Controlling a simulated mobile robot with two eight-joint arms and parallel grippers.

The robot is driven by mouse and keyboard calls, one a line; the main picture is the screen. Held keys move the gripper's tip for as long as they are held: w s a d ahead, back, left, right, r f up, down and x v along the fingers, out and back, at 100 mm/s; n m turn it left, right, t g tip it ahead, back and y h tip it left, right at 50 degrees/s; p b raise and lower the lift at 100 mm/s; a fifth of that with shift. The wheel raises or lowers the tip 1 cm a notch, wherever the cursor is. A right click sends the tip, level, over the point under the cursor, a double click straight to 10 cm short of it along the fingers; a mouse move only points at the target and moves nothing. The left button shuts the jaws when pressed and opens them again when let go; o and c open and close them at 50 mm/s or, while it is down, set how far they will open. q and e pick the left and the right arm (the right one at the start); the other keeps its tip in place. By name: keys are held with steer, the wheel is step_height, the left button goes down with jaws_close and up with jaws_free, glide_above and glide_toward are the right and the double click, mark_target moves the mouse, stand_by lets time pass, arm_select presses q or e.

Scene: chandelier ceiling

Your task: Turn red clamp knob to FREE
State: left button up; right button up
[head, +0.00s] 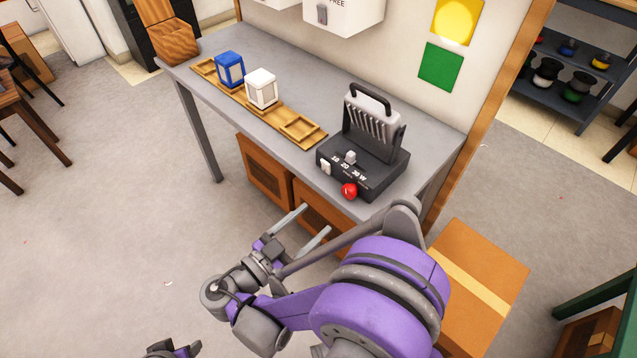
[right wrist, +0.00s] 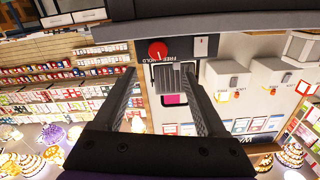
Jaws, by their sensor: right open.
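The red clamp knob (head: 349,190) sits on the front of a black device (head: 378,172) near the table's front edge. In the right wrist view the knob (right wrist: 158,51) shows as a red disc with a small light mark, beside lettering that reads FREE and HOLD. My right gripper (head: 317,218) is open and empty, in front of the table and to the lower left of the knob, apart from it. In the right wrist view its two fingers (right wrist: 158,72) are spread, with the knob beyond the tips. Part of what seems my left gripper (head: 178,351) shows at the bottom edge; its jaws are unclear.
The device has a dial marked 10, 20, 30 W and a ribbed panel with a handle. A wooden tray (head: 290,124) with a blue lantern (head: 230,69) and a white lantern (head: 262,88) lies left on the grey table (head: 205,113). A cardboard box (head: 480,275) stands right.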

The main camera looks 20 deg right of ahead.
mark_target(347, 193)
steer(key=x, duration=1)
steer(key=shift+s+d+r+b, duration=0.1)
steer(key=shift+s+d+b, duration=0.05)
steer(key=shift+d+b, duration=0.25)
jaws_close()
